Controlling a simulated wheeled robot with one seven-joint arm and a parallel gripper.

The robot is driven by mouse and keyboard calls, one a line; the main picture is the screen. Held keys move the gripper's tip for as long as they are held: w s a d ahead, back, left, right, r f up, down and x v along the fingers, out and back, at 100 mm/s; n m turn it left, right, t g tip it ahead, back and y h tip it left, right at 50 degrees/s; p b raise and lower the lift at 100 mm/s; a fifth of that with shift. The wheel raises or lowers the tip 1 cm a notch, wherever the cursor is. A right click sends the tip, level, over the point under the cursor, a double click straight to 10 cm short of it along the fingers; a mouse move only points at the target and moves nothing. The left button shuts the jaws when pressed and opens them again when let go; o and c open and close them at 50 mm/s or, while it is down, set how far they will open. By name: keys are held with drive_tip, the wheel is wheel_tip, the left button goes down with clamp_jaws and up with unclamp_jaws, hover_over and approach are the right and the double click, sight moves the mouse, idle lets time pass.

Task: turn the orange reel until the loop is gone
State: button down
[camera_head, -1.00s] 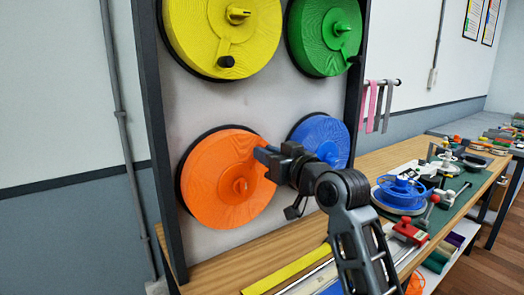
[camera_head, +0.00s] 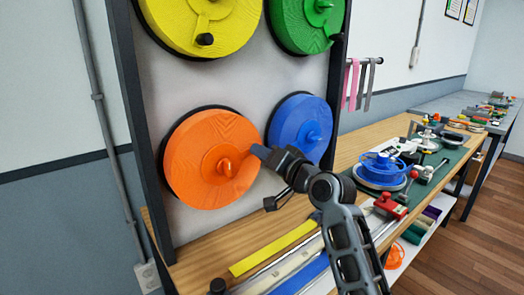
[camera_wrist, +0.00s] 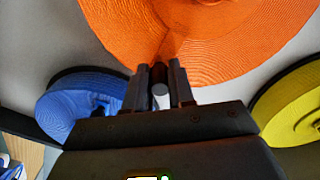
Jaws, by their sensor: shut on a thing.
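The orange reel (camera_head: 200,150) is mounted on the upright panel, lower left of a group of reels. My gripper (camera_head: 261,152) is at the right side of its face, right of and slightly above the hub (camera_head: 224,167). In the wrist view the orange reel (camera_wrist: 230,40) fills the top. There my gripper (camera_wrist: 160,76) is shut on a small dark knob with a pale shaft, set near the reel's rim. The fingers hide most of the knob. I see no strap loop hanging clear of the orange reel.
A blue reel (camera_head: 293,120) is close to the right, partly behind my wrist. Yellow (camera_head: 180,20) and green (camera_head: 290,20) reels are above. The bench below holds a yellow strip (camera_head: 272,248) and a blue spool (camera_head: 380,168). Pink and grey straps (camera_head: 356,85) hang at right.

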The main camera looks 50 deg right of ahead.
drive_tip(key=shift+f, duration=0.45)
drive_tip(key=c, duration=1)
unclamp_jaws()
drive_tip(key=shift+r, duration=0.1)
drive_tip(key=shift+o, duration=0.2)
drive_tip(key=b+v, duration=0.1)
drive_tip(key=v, duration=0.6)
drive_tip(key=shift+s+b, duration=0.3)
drive_tip(key=shift+s, duration=0.1)
drive_tip(key=shift+a, duration=0.1)
